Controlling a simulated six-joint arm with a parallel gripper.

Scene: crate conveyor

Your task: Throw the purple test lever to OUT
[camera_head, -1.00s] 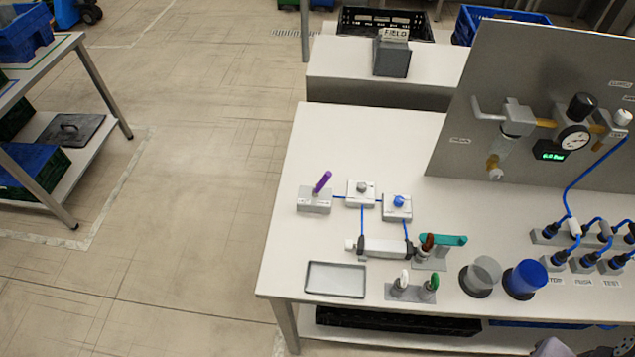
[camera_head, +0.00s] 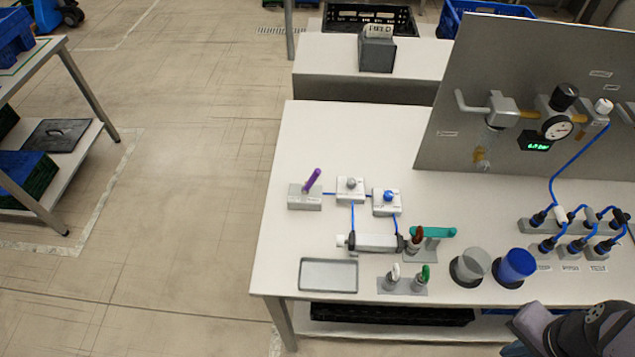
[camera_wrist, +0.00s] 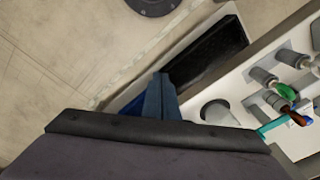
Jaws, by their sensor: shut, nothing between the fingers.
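The purple test lever (camera_head: 313,181) stands on a small grey block (camera_head: 305,202) at the left of the white table in the head view. Its handle leans up and to the right; the block's lettering is too small to read. The lever is not in the wrist view. My gripper's blue fingers (camera_wrist: 158,97) show in the wrist view, shut together and empty, near the table's front edge. My arm enters the head view at the bottom right, far from the lever; the fingertips cannot be made out there.
Two small valve boxes (camera_head: 350,190) with blue tubing stand right of the lever. In front are a cylinder (camera_head: 375,242), an empty grey tray (camera_head: 329,275), coloured-handled pieces (camera_head: 432,232) and two cups (camera_head: 471,265). A tall grey panel (camera_head: 520,140) stands at the back right.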

